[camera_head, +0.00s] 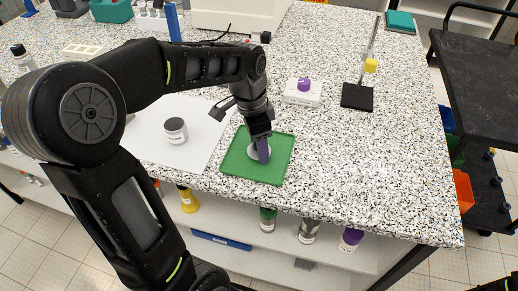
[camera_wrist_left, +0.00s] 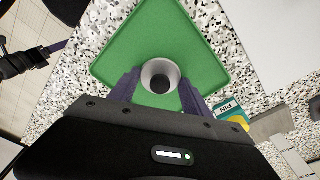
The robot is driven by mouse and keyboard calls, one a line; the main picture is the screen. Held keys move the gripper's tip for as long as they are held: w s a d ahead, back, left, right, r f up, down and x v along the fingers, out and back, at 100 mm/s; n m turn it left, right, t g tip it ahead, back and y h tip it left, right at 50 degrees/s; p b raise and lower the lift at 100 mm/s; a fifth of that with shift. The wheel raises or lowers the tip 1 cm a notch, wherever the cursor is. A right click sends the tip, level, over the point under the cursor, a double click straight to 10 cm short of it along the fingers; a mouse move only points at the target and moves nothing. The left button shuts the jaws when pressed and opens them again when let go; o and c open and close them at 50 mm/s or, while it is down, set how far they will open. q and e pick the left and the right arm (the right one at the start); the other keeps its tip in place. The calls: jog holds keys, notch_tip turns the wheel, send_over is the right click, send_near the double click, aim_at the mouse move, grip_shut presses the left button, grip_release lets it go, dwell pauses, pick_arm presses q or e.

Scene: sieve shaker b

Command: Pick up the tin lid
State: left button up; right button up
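The tin lid (camera_head: 251,151) is a small pale grey disc on a green tray (camera_head: 276,174). In the left wrist view the lid (camera_wrist_left: 148,72) shows as a pale ring with a dark round centre, and it lies on the green tray (camera_wrist_left: 125,42). My left gripper (camera_head: 262,152) points down over the lid. In the left wrist view its purple fingers (camera_wrist_left: 158,78) are apart, one on each side of the lid. I cannot tell whether they touch it. The fingers hide part of the lid in the head view.
A jar (camera_head: 176,130) stands on a white sheet (camera_head: 150,148) left of the tray. A white device with a purple knob (camera_head: 303,91) and a black-based stand (camera_head: 357,97) are behind. The bench's right side is clear. Bottles stand on the shelf below.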

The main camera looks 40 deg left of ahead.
pick_arm(q)
jog(key=c, duration=0.8)
jog(key=shift+o, duration=0.2)
notch_tip(320, 180, up, 10)
jog(key=shift+r, duration=0.1)
dwell(0.4)
